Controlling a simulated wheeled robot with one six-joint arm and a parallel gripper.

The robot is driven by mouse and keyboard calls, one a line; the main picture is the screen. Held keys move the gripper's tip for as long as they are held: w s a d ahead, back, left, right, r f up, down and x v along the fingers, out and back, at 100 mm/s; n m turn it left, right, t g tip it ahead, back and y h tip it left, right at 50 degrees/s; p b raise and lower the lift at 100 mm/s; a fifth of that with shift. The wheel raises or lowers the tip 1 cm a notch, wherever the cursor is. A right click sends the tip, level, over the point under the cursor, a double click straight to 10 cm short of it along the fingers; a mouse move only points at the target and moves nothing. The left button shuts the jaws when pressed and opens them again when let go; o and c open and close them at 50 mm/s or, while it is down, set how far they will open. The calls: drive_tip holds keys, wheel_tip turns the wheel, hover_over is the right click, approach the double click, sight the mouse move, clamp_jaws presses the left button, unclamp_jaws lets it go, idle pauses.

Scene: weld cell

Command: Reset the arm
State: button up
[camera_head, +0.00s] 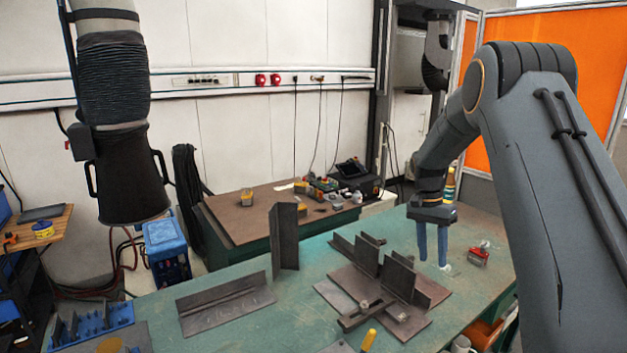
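My arm comes in from the right edge and bends down over the green table (285,318). My gripper (433,264) points down at the table's right part, with two blue fingers. A gap shows between the fingers, and I see nothing held there. The fingertips are close to the tabletop; whether they touch it I cannot tell. A small whitish spot lies by the right fingertip. A red tool (479,254) lies just right of the gripper. A welded metal assembly with upright plates (398,277) stands to its left.
An angle piece (226,304) and an upright steel profile (285,240) stand on the table's left part. A yellow-handled tool (368,340) is at the front. A brown-topped table (240,213) stands behind. A fume hood (124,175) hangs at the left, above a blue machine (166,250).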

drive_tip(key=s+a+f+n+t+b, duration=0.1)
drive_tip(key=s+a+f+n+b, duration=0.1)
drive_tip(key=s, duration=0.7)
drive_tip(key=s+a+f+n+t+y+b, duration=0.1)
drive_tip(key=s+a+f+n+b, duration=0.1)
drive_tip(key=s+a+n+b, duration=0.2)
drive_tip(key=s+a+f+n+t+b, duration=0.1)
drive_tip(key=s+a+f+n+b, duration=0.1)
drive_tip(key=s+a, duration=0.6)
drive_tip(key=s+n+b, duration=0.1)
drive_tip(key=s+n, duration=0.1)
drive_tip(key=s, duration=0.5)
drive_tip(key=shift+f+n, duration=0.3)
